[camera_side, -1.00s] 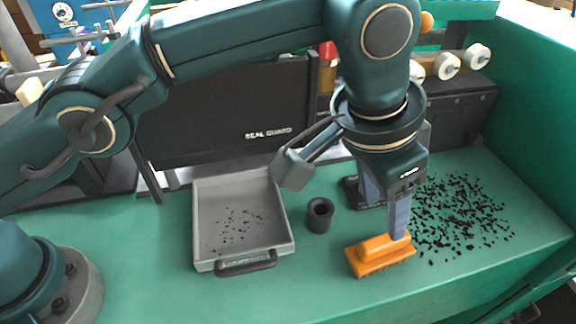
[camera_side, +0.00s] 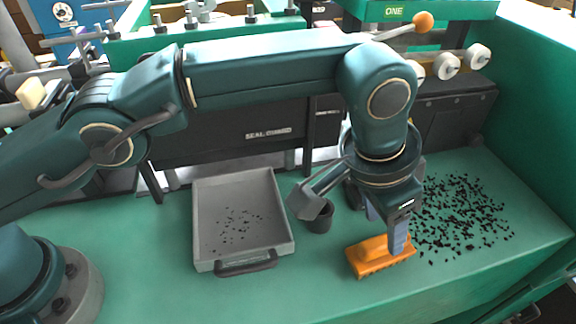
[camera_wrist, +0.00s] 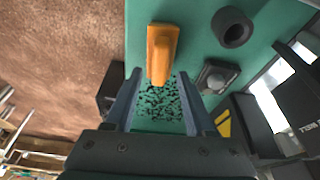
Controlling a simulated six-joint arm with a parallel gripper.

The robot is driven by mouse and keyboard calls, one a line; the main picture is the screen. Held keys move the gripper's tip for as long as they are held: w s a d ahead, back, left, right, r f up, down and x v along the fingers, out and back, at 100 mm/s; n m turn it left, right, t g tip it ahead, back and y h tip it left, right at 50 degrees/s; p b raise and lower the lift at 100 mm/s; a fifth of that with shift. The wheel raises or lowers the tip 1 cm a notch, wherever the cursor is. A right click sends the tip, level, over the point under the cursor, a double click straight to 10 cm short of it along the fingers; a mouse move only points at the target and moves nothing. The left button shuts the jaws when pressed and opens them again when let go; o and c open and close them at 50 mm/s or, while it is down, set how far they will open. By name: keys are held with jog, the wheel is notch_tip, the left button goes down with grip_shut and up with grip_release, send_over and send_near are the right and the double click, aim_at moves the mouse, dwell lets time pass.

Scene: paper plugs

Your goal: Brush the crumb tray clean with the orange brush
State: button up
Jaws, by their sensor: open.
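The orange brush (camera_side: 378,256) lies on the green bench near its front edge, right of the tray. It also shows in the wrist view (camera_wrist: 161,52), ahead of the fingers. The grey crumb tray (camera_side: 207,208) stands left of centre with its dark handle toward the front. Dark crumbs (camera_side: 235,226) are scattered on its floor. My gripper (camera_side: 386,228) is open and low at the brush, with one finger in front of the brush's right end. In the wrist view the fingers (camera_wrist: 158,95) stand apart with nothing clamped between them. Whether a finger touches the brush I cannot tell.
More dark crumbs (camera_side: 462,215) cover the bench to the right of my gripper. A green wall bounds the right side. The front left bench is clear.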

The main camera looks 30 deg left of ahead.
aim_at(384, 240)
jog(key=shift+x, duration=1.7)
grip_shut()
